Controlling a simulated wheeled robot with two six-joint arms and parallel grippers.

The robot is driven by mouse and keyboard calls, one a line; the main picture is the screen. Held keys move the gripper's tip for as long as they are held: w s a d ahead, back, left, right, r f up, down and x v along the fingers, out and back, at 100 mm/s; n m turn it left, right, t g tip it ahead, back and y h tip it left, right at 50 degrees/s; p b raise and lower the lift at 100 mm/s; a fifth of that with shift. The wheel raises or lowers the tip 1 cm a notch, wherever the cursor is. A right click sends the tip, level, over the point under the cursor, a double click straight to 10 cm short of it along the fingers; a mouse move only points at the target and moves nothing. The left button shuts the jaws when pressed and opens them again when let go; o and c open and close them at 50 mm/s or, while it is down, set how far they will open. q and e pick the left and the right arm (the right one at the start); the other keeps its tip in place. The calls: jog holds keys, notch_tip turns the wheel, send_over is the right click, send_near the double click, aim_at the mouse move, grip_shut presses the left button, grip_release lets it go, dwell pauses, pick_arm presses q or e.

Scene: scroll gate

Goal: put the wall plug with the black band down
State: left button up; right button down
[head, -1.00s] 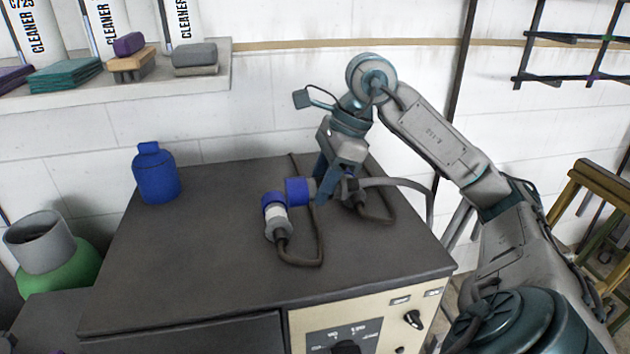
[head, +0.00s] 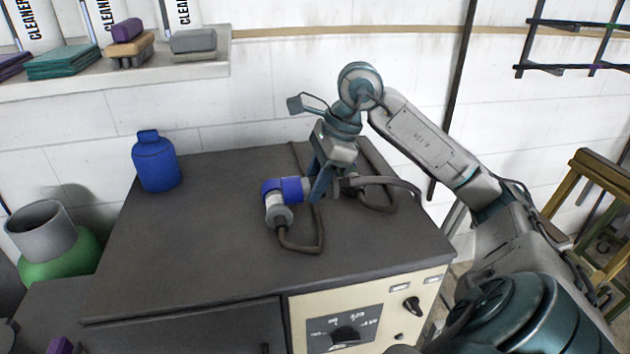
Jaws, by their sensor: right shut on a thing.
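My right gripper (head: 322,190) is shut on a wall plug with a blue end (head: 293,189), low over the dark cabinet top. The plug lies roughly level, blue end to the left, with a dark part and a grey cable to the right of the fingers. The fingers cover its middle, so I cannot make out its band. A second plug, with a blue end, a white band (head: 273,203) and a grey body, is just left of it; the two blue ends overlap in the picture. I cannot tell whether they touch, or whether the held plug touches the top. My left gripper is out of view.
The cabinet top (head: 200,250) is clear at the front and left. A blue bottle (head: 155,165) stands at its back left. Cables (head: 318,235) loop on the top near the plugs. A shelf (head: 190,72) with sponges and cleaner bottles is at the upper left.

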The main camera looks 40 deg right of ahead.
jog(key=shift+f, duration=0.3)
jog(key=c, duration=0.9)
grip_release()
jog(key=shift+r, duration=0.1)
jog(key=shift+c, duration=0.2)
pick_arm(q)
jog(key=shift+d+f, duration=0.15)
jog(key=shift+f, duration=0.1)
pick_arm(e)
jog(key=shift+r, duration=0.2)
jog(key=p+v, duration=0.1)
jog(key=v, duration=0.7)
jog(key=shift+r, duration=0.15)
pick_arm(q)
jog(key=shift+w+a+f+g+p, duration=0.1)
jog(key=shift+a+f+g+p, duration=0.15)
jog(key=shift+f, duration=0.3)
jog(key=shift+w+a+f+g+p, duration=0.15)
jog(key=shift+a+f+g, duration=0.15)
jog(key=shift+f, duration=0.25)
pick_arm(e)
jog(key=shift+v, duration=1.95)
